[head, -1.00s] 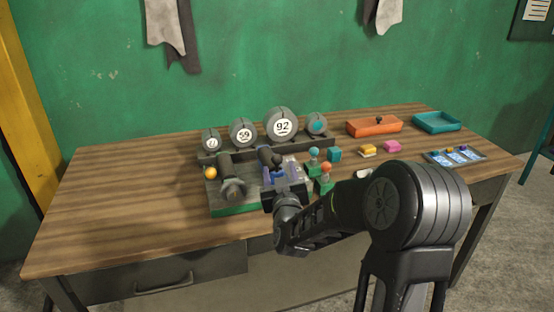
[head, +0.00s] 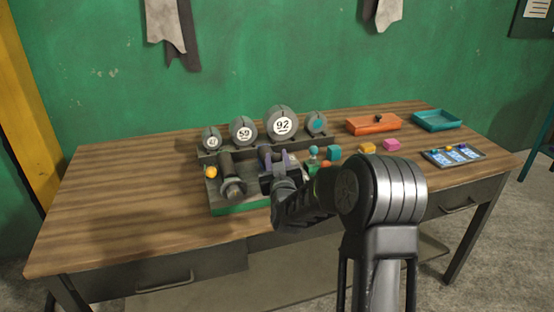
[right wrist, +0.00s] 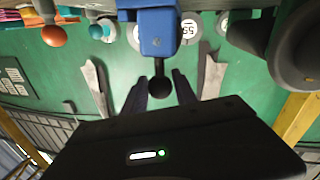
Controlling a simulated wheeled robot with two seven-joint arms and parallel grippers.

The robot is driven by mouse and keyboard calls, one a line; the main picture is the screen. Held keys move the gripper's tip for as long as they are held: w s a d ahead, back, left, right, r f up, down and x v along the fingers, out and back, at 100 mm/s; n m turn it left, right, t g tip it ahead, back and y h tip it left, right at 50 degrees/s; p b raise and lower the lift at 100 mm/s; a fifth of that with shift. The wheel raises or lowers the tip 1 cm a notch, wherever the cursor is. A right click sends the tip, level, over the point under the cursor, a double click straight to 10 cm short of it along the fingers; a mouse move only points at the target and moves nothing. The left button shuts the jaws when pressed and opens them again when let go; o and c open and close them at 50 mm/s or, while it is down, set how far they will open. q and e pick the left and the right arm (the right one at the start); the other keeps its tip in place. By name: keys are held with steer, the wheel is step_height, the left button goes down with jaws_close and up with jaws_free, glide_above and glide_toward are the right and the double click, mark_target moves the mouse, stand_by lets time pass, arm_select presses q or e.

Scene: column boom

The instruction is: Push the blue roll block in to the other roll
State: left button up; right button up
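The blue roll block (right wrist: 158,30) shows at the top centre of the right wrist view, with a dark shaft and black ball knob (right wrist: 158,88) sticking out towards my gripper. My right gripper (right wrist: 160,84) is open, one finger on each side of the knob, with gaps between. In the head view my right gripper (head: 277,160) is over the right part of the green-based machine (head: 240,208) and hides most of the block. A dark roll (head: 231,178) lies on the machine's left; its flared end (right wrist: 300,50) shows large at the right of the wrist view. My left gripper is out of view.
Round numbered dials (head: 282,123) stand behind the machine. An orange ball (head: 211,172) is at its left and an orange knob (right wrist: 54,36) near its right. An orange box (head: 372,125), teal tray (head: 437,121) and card tray (head: 453,156) stand at right. The table's left is clear.

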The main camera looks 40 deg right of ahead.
jaws_close()
stand_by(1.0)
